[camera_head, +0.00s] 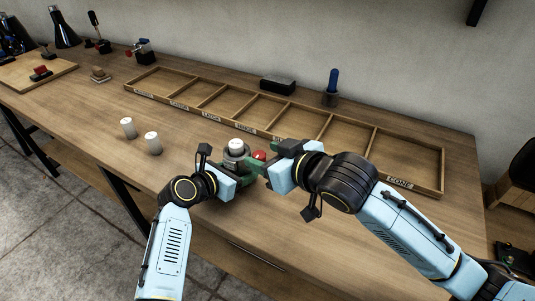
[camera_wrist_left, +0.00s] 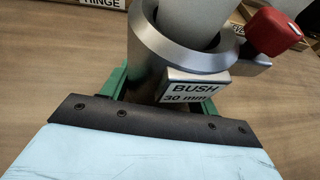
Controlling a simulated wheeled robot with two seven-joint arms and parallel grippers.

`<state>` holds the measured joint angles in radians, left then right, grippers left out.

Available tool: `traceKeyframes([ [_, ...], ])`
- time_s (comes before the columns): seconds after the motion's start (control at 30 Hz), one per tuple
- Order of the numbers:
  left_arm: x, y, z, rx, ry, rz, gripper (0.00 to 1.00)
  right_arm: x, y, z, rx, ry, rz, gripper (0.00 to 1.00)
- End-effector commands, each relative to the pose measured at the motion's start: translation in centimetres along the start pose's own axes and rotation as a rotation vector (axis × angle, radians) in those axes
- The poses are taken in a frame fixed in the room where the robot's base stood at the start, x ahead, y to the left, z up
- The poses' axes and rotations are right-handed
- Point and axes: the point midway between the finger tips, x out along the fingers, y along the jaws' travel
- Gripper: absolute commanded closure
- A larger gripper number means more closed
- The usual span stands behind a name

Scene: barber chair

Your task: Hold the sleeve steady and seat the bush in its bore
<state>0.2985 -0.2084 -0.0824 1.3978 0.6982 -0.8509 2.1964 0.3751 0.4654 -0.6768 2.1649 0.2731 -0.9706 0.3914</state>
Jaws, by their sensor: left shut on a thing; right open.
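The grey metal sleeve (camera_head: 235,161) stands on the bench; a plate on it reads BUSH 30 mm in the left wrist view (camera_wrist_left: 148,60). A white bush (camera_head: 236,146) stands in the sleeve's mouth with its top above the rim; the left wrist view (camera_wrist_left: 193,18) shows its side inside the ring. How deep it sits is hidden. My left gripper (camera_head: 236,170) is shut on the sleeve, green fingers either side. A red block (camera_head: 258,155) on a metal arm is beside the sleeve, also in the left wrist view (camera_wrist_left: 270,32). My right gripper (camera_head: 259,166) is open close to it.
Two white cylinders (camera_head: 127,128) (camera_head: 153,143) stand on the bench to the left. A long wooden tray (camera_head: 412,186) with several labelled compartments lies behind the grippers. A black box (camera_head: 278,85) and a blue-handled tool (camera_head: 332,83) stand behind it. The front left bench is clear.

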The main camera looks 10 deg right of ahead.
Motion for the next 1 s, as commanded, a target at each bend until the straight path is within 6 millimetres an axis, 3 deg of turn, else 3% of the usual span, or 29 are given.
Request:
traceKeyframes([
  [0.2,0.0,0.1,0.0,0.001,0.000,0.002,0.73,0.0,0.0,0.0,0.000,0.001,0.000,0.47],
  [0.23,0.0,0.1,0.0,0.001,0.000,0.002,0.36,0.0,0.0,0.0,0.000,0.001,0.000,0.47],
  [0.4,0.0,0.1,0.0,0.001,0.000,0.001,0.15,0.0,0.0,-0.1,0.000,0.001,0.000,0.47],
  [0.77,-0.4,0.1,0.0,0.000,-0.001,0.002,0.15,0.0,0.0,-0.1,0.000,0.002,0.000,0.47],
  [1.0,-3.4,0.1,-0.1,0.000,-0.001,0.004,0.15,0.0,0.0,-0.1,0.000,0.002,0.000,0.47],
])
